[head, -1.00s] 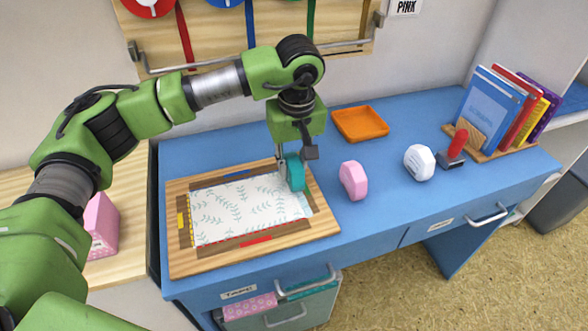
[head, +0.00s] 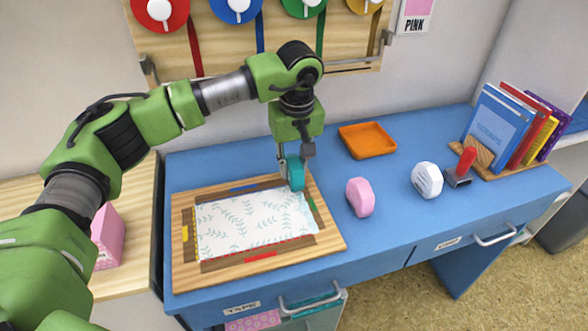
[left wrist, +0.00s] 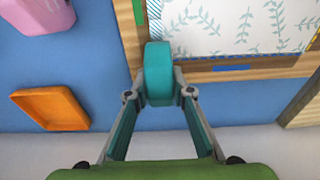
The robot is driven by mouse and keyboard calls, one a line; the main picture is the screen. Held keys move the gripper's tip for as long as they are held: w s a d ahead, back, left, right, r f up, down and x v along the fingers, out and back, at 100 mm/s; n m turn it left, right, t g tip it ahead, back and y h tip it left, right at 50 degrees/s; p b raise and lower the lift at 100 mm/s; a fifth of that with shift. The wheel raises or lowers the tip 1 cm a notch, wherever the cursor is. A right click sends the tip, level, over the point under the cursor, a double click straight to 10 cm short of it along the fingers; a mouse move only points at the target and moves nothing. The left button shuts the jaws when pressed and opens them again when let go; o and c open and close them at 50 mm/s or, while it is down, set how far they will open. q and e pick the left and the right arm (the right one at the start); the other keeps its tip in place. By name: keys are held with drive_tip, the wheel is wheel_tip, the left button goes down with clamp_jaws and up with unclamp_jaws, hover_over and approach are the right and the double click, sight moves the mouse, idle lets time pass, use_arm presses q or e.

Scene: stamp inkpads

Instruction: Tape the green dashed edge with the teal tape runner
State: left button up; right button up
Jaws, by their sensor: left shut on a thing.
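My left gripper (head: 290,163) is shut on the teal tape runner (head: 296,175), at the back right corner of the wooden board (head: 183,265). In the left wrist view the runner (left wrist: 158,72) sits between the fingers, over the frame corner; whether it touches is unclear. A white sheet with teal leaves (head: 240,222) lies within the brown frame. The green mark (head: 311,203) is on the frame's right side and also shows in the left wrist view (left wrist: 138,12). Hatching borders the sheet beside it (left wrist: 155,28). My right gripper is out of view.
A pink runner (head: 360,197) stands right of the board, with a white runner (head: 427,180) and a red-handled stamp (head: 462,165) farther right. An orange tray (head: 367,140) lies behind. A book rack (head: 480,152) stands at the far right. Blue desk (head: 390,225) is clear in front.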

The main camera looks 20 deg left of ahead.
use_arm(q)
drive_tip(key=shift+w+a+f, duration=0.1)
drive_tip(key=shift+w+f, duration=0.05)
drive_tip(key=shift+f, duration=0.1)
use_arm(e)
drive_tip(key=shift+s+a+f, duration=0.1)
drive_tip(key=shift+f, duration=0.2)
use_arm(q)
drive_tip(key=shift+r+p, duration=0.4)
drive_tip(key=shift+r, duration=0.05)
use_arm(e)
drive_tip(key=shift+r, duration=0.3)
use_arm(q)
wheel_tip(320, 180, up, 5)
drive_tip(key=p, duration=0.3)
drive_tip(key=shift+w+r+p, duration=0.15)
drive_tip(key=shift+r+p, duration=0.05)
drive_tip(key=shift+p, duration=0.1)
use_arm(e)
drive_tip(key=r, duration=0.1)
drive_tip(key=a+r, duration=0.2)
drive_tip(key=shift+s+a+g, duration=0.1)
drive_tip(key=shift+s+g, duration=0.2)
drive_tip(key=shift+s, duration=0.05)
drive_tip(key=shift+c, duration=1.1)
use_arm(q)
drive_tip(key=shift+r+p, duration=0.35)
drive_tip(key=shift+r, duration=0.2)
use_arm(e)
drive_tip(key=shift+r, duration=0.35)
